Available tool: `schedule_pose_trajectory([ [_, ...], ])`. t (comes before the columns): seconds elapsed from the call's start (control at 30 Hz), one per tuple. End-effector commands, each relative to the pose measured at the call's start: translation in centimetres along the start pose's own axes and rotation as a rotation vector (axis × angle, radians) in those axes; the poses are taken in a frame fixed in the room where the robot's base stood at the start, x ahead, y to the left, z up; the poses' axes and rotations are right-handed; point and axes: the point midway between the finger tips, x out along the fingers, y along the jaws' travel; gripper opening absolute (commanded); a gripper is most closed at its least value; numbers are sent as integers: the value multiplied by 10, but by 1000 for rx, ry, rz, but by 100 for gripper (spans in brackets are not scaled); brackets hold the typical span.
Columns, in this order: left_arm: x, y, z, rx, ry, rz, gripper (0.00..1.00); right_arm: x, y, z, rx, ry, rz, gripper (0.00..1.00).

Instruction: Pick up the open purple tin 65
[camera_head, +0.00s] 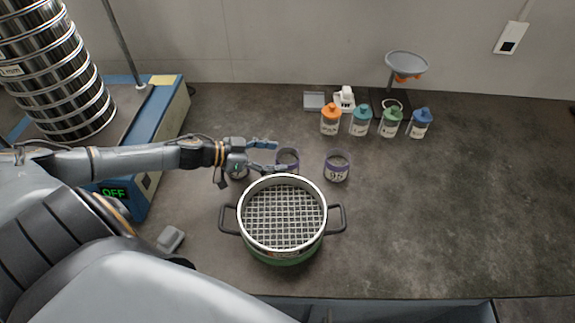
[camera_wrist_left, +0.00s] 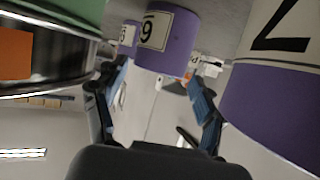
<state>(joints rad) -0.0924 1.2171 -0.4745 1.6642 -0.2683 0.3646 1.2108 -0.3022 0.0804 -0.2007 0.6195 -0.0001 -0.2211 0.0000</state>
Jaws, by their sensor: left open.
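My left gripper (camera_head: 275,157) is open, its fingers pointing right at a purple tin (camera_head: 289,158). That tin's near side is partly hidden by a finger and the sieve. In the left wrist view, which looks upside down, the same tin (camera_wrist_left: 168,45) stands ahead between the blue fingertips (camera_wrist_left: 160,92); one label digit shows, like an inverted 6. I cannot tell whether the fingers touch it. Another open purple tin (camera_head: 337,167) stands to its right. A third tin (camera_head: 239,171) is mostly hidden under the gripper; it looms large in the wrist view (camera_wrist_left: 285,105). My right gripper is not in view.
A sieve with a metal mesh on a green two-handled base (camera_head: 283,255) stands just in front of the tins. Several capped bottles (camera_head: 359,122) stand behind, near a funnel stand (camera_head: 406,63). A blue shaker (camera_head: 160,135) with stacked sieves is left. The counter's right is clear.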

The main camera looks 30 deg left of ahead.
Motion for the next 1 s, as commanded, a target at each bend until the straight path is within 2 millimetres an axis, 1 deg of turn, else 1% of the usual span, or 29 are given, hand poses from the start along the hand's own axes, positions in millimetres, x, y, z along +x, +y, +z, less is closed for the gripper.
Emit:
schedule_pose_trajectory([
  [0.07,10,0,-3,2,6,0,71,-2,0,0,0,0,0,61],
  [0.2,29,0,-1,1,6,-1,71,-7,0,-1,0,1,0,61],
  [0.3,39,0,0,0,3,-1,71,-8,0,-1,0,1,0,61],
  [0.43,45,0,1,1,2,0,71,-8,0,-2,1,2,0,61],
  [0.63,44,0,2,1,1,0,71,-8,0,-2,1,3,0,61],
  [0.67,44,0,2,1,1,0,64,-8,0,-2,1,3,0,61],
  [0.7,44,0,2,1,1,0,56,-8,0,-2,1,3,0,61],
  [0.77,44,0,2,1,1,0,44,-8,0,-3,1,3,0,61],
  [0.8,44,0,2,1,1,0,36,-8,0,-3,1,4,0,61],
  [0.9,44,0,2,1,2,1,18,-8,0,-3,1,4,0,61],
  [1.0,44,0,2,1,1,1,17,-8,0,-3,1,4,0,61],
])
